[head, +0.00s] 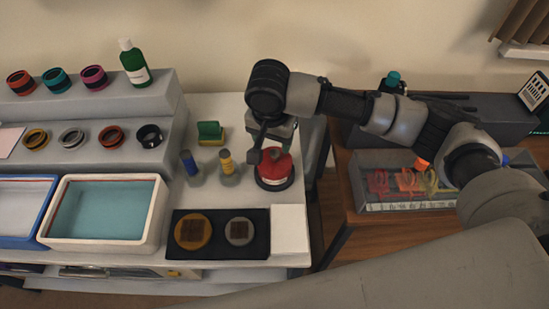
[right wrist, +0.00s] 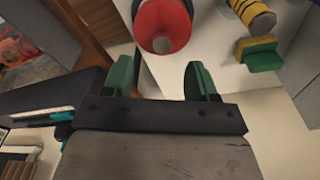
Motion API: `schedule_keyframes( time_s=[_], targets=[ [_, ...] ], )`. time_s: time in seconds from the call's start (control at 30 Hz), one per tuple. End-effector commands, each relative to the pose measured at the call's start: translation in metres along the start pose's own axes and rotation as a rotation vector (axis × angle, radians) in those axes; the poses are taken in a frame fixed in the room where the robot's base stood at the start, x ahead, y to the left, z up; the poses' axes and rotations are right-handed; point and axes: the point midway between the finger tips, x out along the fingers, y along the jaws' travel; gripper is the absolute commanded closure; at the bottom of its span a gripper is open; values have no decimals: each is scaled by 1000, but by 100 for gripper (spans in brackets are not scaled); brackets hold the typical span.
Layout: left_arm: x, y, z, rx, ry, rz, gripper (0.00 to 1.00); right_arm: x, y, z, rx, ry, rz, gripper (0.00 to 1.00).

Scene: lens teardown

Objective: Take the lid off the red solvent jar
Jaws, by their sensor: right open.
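The red solvent jar (head: 275,171) stands on the white bench near its right edge, with a dark ring around its base. Its red top with a small grey knob in the middle shows in the right wrist view (right wrist: 150,22), cut off by the upper edge. My right gripper (head: 265,152) is over the jar, pointing down, and partly hides it in the head view. In the right wrist view its two green fingers (right wrist: 162,80) are apart with nothing between them; the jar shows beyond the fingertips. My left gripper is not in view.
A black mat (head: 217,250) with two round parts lies in front. A wooden table with a clear-sided box (head: 385,207) is right, past a gap.

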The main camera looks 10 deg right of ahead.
Motion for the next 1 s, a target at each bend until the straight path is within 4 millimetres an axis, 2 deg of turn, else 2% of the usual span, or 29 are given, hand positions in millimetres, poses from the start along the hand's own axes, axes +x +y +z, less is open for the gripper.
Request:
schedule_keyframes(
  time_s=[0.1, 0.37, 0.6, 0.9, 0.93, 1.0],
  targets=[
    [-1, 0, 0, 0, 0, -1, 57, 18, 0, 0, 0, -2, 1, 42],
    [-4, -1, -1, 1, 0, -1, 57, 39, -1, -3, -2, 0, 0, 42],
    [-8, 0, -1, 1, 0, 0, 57, 73, -4, -8, -4, 0, -1, 42],
    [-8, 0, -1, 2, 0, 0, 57, 81, -4, -8, -4, 1, -3, 42],
    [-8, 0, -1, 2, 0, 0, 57, 81, -4, -8, -4, 1, -3, 43],
    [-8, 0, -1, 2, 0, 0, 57, 81, -4, -8, -4, 0, -3, 54]
  ],
)
